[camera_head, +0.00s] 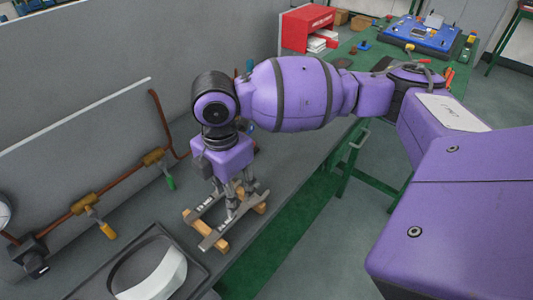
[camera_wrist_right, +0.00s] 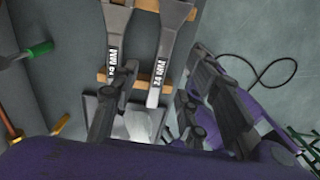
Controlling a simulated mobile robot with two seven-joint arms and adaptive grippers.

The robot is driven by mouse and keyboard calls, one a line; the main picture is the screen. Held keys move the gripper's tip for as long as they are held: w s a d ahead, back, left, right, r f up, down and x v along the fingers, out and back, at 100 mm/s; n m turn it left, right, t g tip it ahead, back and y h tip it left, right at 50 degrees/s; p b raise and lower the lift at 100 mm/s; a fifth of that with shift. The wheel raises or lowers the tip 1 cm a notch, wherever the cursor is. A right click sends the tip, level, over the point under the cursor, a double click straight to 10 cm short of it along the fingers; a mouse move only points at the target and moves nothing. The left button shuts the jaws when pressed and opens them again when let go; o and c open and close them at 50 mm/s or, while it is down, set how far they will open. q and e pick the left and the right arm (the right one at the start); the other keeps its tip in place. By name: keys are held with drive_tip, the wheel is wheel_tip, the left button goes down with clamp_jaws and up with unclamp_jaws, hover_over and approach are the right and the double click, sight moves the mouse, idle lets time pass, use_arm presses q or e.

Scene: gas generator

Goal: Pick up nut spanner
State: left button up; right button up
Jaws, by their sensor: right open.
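Two grey metal spanners lie side by side across wooden bars on the bench. In the wrist view they are a left spanner (camera_wrist_right: 115,40) and a right spanner (camera_wrist_right: 165,55), each with a white size label on its handle. The head view shows them (camera_head: 208,233) under my right gripper (camera_head: 236,203). I cannot tell which one is the nut spanner. My right gripper (camera_wrist_right: 160,80) points down, open and empty, close to the handles. In the wrist view the right spanner's handle shows between the fingers, and the left finger overlaps the left spanner's handle end. My left gripper is not in view.
Wooden bars (camera_head: 221,245) support the spanners. A dark tray (camera_head: 105,283) with a pale curved object is at the front left. A copper pipe with valves (camera_head: 85,203) runs along the left.

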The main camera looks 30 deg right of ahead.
drive_tip(key=shift+d, duration=0.1)
drive_tip(key=f, duration=0.1)
drive_tip(key=s+f, duration=0.1)
drive_tip(key=shift+f, duration=0.3)
drive_tip(key=f, duration=0.4)
drive_tip(key=shift+w+a+f, duration=0.1)
drive_tip(key=shift+a+f, duration=0.1)
drive_tip(key=shift+f, duration=0.15)
clamp_jaws()
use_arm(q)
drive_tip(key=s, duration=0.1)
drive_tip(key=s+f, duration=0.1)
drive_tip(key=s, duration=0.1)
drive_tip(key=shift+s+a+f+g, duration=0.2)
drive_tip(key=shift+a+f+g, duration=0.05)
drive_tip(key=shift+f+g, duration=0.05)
use_arm(e)
drive_tip(key=shift+w, duration=0.1)
